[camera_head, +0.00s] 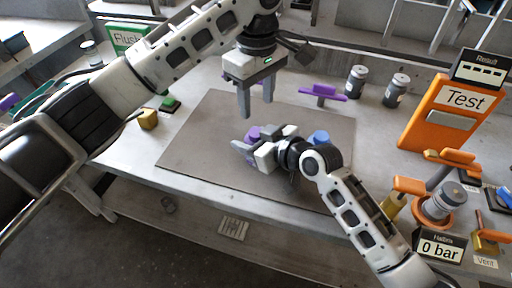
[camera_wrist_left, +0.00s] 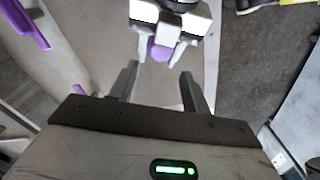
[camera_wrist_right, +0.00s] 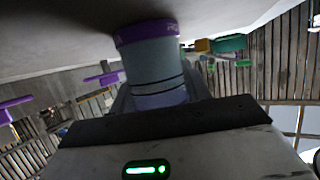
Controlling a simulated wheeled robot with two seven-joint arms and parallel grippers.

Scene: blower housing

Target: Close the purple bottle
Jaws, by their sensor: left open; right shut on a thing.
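The purple bottle (camera_head: 253,132) is held low over the grey mat (camera_head: 205,135), mostly hidden by my right gripper (camera_head: 247,147). In the right wrist view it is a grey cylinder (camera_wrist_right: 150,68) with a purple band (camera_wrist_right: 147,31) at one end, between the fingers. In the left wrist view its rounded purple end (camera_wrist_left: 160,51) shows between the right fingers. I cannot tell whether that end is a cap. My left gripper (camera_head: 256,108) is open and empty above the bottle, fingers pointing down.
A purple T-shaped piece (camera_head: 322,91) stands behind the mat. Two grey canisters (camera_head: 355,82) (camera_head: 397,91) stand at the back. A blue-topped item (camera_head: 320,137) is beside my right arm. The orange Test panel (camera_head: 450,112) and valves fill the right side. A yellow block (camera_head: 147,118) lies left.

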